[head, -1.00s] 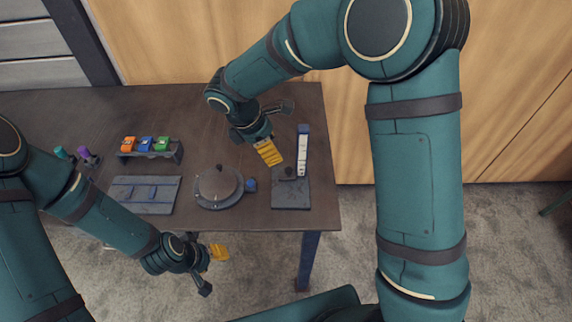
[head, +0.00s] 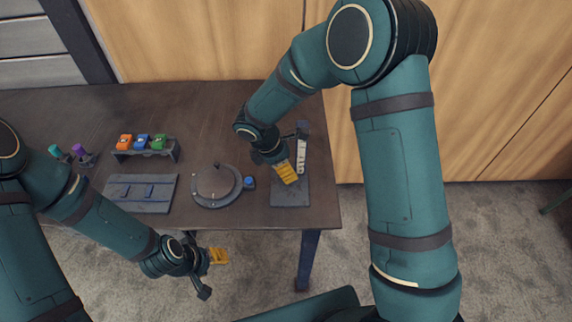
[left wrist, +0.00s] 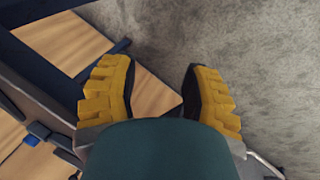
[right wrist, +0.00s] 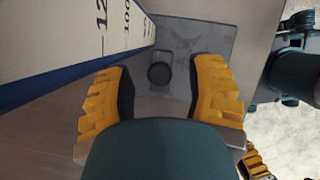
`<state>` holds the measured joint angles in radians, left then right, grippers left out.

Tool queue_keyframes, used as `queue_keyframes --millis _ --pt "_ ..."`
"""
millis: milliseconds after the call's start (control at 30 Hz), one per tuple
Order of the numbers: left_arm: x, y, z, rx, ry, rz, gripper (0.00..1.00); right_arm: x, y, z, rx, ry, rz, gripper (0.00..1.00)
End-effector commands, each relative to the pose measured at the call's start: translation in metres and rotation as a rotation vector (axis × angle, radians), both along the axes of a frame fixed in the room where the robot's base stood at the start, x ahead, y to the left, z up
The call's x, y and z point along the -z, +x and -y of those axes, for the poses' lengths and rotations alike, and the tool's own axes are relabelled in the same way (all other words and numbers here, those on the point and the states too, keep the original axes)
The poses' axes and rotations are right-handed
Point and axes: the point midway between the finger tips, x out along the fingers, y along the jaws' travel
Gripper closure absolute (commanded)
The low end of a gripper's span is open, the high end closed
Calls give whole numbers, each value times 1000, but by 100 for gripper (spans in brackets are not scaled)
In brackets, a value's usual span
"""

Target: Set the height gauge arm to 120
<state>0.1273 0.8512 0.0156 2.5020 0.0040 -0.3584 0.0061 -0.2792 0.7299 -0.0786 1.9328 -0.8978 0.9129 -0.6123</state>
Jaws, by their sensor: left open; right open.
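The height gauge stands at the table's right end, with an upright white scale (head: 301,156) on a grey base plate (head: 290,198). My right gripper (head: 283,172) is open over the gauge, just left of the scale, and hides the gauge arm in the head view. In the right wrist view, a dark round knob (right wrist: 159,74) shows in the gap of the open right gripper (right wrist: 160,88), not gripped. The scale (right wrist: 85,45) rises at left with its numbers partly cut off. My left gripper (left wrist: 158,88) is open and empty, off the table's front edge.
The table's back middle (head: 205,115) is clear.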

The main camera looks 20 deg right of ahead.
Motion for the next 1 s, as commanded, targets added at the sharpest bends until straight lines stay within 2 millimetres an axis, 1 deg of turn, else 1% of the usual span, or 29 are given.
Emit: queue_keyframes --millis 33,67,100,167,200,467,567,667,767,1000 --pt "0 0 0 0 0 0 53 0 0 0 0 0 0 47" --pt "0 0 0 0 0 0 53 0 0 0 0 0 0 57" --pt "0 0 0 0 0 0 53 0 0 0 0 0 0 71" --pt "0 0 0 0 0 0 53 0 0 0 0 0 0 92" --pt "0 0 0 0 0 0 53 0 0 0 0 0 0 100" --pt "0 0 0 0 0 1 53 -1 0 -1 -1 1 0 100" --pt "-4 1 0 -2 0 2 53 -6 0 -1 0 1 1 100" --pt "-12 3 -1 -6 2 6 53 -17 0 -1 -1 1 2 100" --pt "-24 7 -1 -11 4 15 53 -34 1 -1 -1 1 3 100" --pt "-57 14 -3 -26 6 34 53 -82 1 0 0 0 3 100"
